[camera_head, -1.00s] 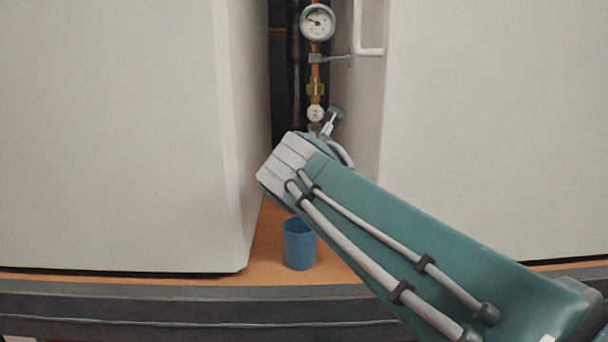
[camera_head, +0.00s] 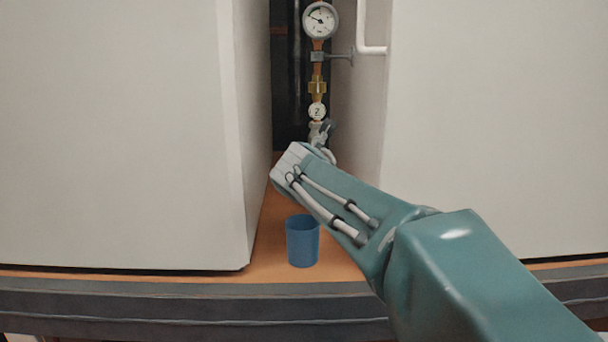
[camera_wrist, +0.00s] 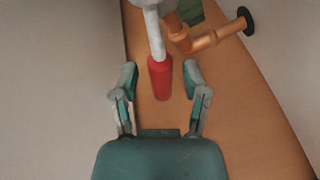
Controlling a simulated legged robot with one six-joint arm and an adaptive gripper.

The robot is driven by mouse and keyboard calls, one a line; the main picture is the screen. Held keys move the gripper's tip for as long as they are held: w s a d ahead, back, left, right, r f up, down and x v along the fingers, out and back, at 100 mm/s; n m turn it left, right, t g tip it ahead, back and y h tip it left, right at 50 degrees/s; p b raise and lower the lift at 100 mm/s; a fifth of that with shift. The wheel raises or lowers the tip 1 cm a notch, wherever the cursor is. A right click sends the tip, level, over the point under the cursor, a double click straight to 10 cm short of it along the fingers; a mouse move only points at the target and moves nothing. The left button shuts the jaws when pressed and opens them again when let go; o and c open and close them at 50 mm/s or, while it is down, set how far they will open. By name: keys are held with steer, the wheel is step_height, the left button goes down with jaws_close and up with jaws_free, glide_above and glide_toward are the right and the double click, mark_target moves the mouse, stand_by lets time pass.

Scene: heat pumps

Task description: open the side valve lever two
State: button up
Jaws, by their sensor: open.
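A valve lever with a red grip (camera_wrist: 160,78) on a pale grey stem shows in the wrist view. My gripper (camera_wrist: 162,82) is open, with one finger on each side of the red grip in the picture. Neither finger visibly touches it, and the exact depth is hard to tell. In the head view, a round white tag marked like a 2 (camera_head: 317,111) hangs on the vertical pipe, with a grey valve body (camera_head: 318,130) just below it. There my own arm hides the red grip and most of my gripper.
Large white cabinets (camera_head: 110,130) (camera_head: 490,120) leave a narrow gap. A pressure gauge (camera_head: 320,20) tops the pipe. A blue cup (camera_head: 302,241) stands on the orange floor of the gap. A copper pipe (camera_wrist: 212,40) runs right of the lever in the wrist view.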

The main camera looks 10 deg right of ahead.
jaws_close()
steer(key=shift+s+d+f+n+h, duration=0.1)
steer(key=shift+s+d+n+h, duration=0.05)
steer(key=shift+d+n+h, duration=0.6)
steer(key=shift+s+d+f+n+h, duration=0.15)
steer(key=shift+d+n+h, duration=0.4)
steer(key=shift+n, duration=0.4)
steer(key=shift+r, duration=0.1)
jaws_free()
